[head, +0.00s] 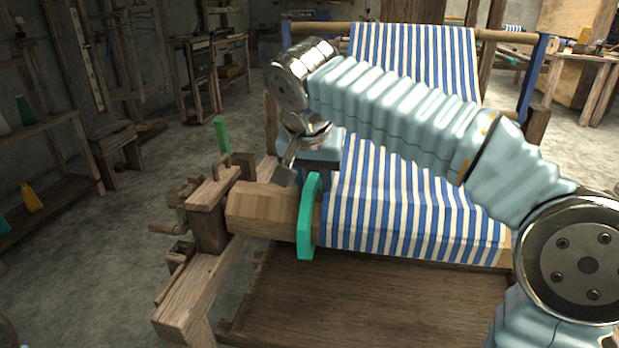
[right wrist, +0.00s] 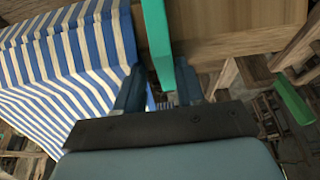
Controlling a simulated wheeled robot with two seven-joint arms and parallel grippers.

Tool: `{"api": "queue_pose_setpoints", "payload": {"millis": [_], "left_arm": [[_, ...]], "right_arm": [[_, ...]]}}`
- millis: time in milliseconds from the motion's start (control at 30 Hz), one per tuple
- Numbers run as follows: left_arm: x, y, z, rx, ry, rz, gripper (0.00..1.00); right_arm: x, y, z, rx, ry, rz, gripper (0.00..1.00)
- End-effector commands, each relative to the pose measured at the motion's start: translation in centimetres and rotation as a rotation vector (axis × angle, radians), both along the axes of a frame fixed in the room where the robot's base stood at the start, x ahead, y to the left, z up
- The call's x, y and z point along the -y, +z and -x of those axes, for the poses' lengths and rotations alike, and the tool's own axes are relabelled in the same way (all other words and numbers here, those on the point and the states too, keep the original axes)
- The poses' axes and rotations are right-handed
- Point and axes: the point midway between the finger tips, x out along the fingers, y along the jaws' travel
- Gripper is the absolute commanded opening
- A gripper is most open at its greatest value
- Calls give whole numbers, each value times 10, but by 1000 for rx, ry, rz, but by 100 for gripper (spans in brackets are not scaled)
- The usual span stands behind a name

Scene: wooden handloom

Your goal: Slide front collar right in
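A green collar (head: 309,215) stands around the wooden front beam (head: 262,212), just left of the striped cloth's edge. In the right wrist view the collar (right wrist: 157,40) reaches down between my two fingers. My right gripper (head: 285,178) is above and behind the beam's left part in the head view, close to the collar. In the right wrist view my right gripper (right wrist: 160,88) is open, one finger on the cloth side and one on the bare beam side. Gaps show between the collar and both fingers. My left gripper is not in view.
Blue and white striped cloth (head: 410,220) covers the beam right of the collar. A wooden frame with pegs (head: 208,215) stands at the beam's left end. Another green piece (head: 221,133) stands behind it. My right arm crosses above the cloth.

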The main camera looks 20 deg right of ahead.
Motion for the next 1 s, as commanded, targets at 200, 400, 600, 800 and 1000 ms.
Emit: {"api": "queue_pose_setpoints", "payload": {"millis": [200, 400, 600, 800, 1000], "left_arm": [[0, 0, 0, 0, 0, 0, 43], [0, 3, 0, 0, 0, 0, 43], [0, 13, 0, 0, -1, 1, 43], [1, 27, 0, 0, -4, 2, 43], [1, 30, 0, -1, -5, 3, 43]], "right_arm": [[-1, 0, 0, 2, 2, -1, 45], [-4, 9, 2, 4, 4, -3, 45], [-13, 48, 14, 8, 5, -4, 45], [-23, 94, 30, 6, 5, -3, 45], [-29, 120, 40, 4, 3, -2, 45]]}}
